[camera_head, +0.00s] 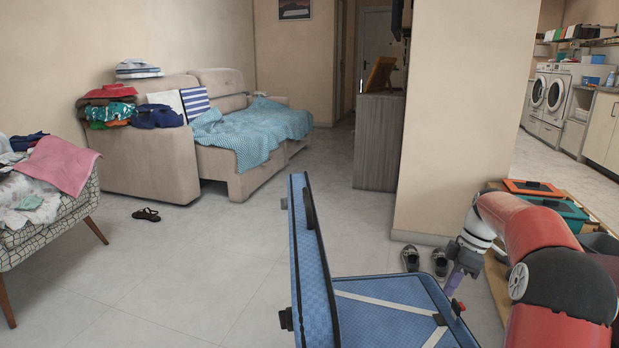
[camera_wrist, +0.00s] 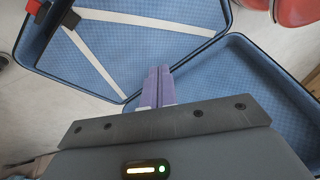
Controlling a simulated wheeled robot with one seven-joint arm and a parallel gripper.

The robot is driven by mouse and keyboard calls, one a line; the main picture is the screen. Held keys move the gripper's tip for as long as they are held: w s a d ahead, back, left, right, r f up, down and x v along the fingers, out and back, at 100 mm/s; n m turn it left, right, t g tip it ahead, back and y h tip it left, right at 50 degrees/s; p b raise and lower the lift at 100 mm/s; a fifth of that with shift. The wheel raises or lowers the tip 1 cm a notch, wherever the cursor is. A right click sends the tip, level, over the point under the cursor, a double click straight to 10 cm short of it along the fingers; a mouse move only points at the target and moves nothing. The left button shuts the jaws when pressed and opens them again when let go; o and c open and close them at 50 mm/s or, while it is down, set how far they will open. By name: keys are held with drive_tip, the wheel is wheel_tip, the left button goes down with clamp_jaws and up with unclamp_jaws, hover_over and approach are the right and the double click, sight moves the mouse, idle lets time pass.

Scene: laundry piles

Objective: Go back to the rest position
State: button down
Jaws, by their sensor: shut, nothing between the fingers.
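My gripper (camera_head: 455,283) is at the end of my red and white arm, at the right of the head view, over the right part of an open blue suitcase (camera_head: 390,306). Its purple fingers are together in the wrist view (camera_wrist: 158,88), with nothing between them. The suitcase lining and pale straps also show in the wrist view (camera_wrist: 140,45). One half of the suitcase stands up at its left in the head view. No cloth shows in the visible parts of the suitcase.
A beige sofa (camera_head: 160,165) with a teal blanket (camera_head: 250,132) and piled clothes stands at the back left. A patterned armchair (camera_head: 60,220) holds more clothes. A wall (camera_head: 455,120), dark shoes (camera_head: 410,258) and a wooden shelf (camera_head: 497,285) are close at right. The left floor is mostly clear.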

drive_tip(key=s+a+r+m+t+h+p, duration=0.25)
drive_tip(key=s+a+r+m, duration=0.35)
drive_tip(key=s+a+r, duration=0.7)
drive_tip(key=s+a+m+t+p, duration=0.2)
drive_tip(key=s+m, duration=0.1)
drive_tip(key=s, duration=0.5)
drive_tip(key=s+a+m+t+p, duration=0.1)
drive_tip(key=s+a+m+p, duration=0.1)
drive_tip(key=s, duration=0.7)
drive_tip(key=a+m+h, duration=0.1)
drive_tip(key=m, duration=0.1)
drive_tip(key=shift+s+a+f+m+t, duration=0.15)
drive_tip(key=shift+a+f+m+t, duration=0.05)
drive_tip(key=shift+f+m+t, duration=0.15)
